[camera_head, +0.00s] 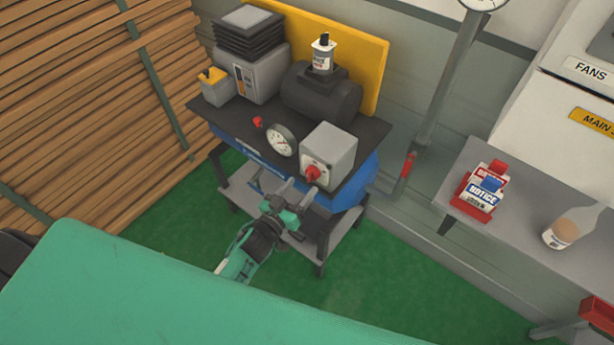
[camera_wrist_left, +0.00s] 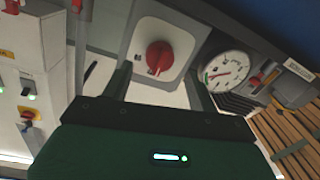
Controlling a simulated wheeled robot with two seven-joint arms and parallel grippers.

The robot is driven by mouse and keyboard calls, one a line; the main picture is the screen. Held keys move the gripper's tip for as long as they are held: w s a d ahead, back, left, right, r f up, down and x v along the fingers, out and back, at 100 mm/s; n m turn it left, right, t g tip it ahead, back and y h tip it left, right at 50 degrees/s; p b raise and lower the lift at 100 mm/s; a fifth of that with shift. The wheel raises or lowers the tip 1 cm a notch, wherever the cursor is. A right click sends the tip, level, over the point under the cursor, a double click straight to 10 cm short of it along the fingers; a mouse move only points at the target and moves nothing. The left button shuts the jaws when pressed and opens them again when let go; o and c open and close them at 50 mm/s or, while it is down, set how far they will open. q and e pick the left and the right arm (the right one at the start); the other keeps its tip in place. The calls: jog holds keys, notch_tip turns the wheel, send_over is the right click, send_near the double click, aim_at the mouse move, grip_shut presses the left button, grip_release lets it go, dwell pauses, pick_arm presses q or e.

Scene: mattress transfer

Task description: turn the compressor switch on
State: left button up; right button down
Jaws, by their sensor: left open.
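The compressor (camera_head: 320,92) stands on a dark-topped stand with a blue tank below. Its switch is a red rotary knob (camera_head: 312,173) on the front of a grey box (camera_head: 330,150). My left gripper (camera_head: 285,188) is in front of the compressor, just left of and below the knob, with its fingers apart and nothing between them. In the left wrist view the red knob (camera_wrist_left: 159,57) sits on a pale plate ahead of the gripper (camera_wrist_left: 160,85), between the two fingers' directions. I cannot tell whether the fingers touch the box. My right gripper is not in view.
A pressure gauge (camera_head: 281,139) sits left of the switch box. A grey bench (camera_head: 520,210) with a red notice holder (camera_head: 480,190) and a bottle (camera_head: 562,232) is at the right. Stacked timber (camera_head: 80,110) is at the left. A green surface (camera_head: 150,290) fills the front.

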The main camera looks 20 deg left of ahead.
aim_at(308, 179)
pick_arm(q)
jog(key=shift+p+x, duration=0.4)
jog(key=shift+x, duration=1.7)
jog(key=c, duration=1)
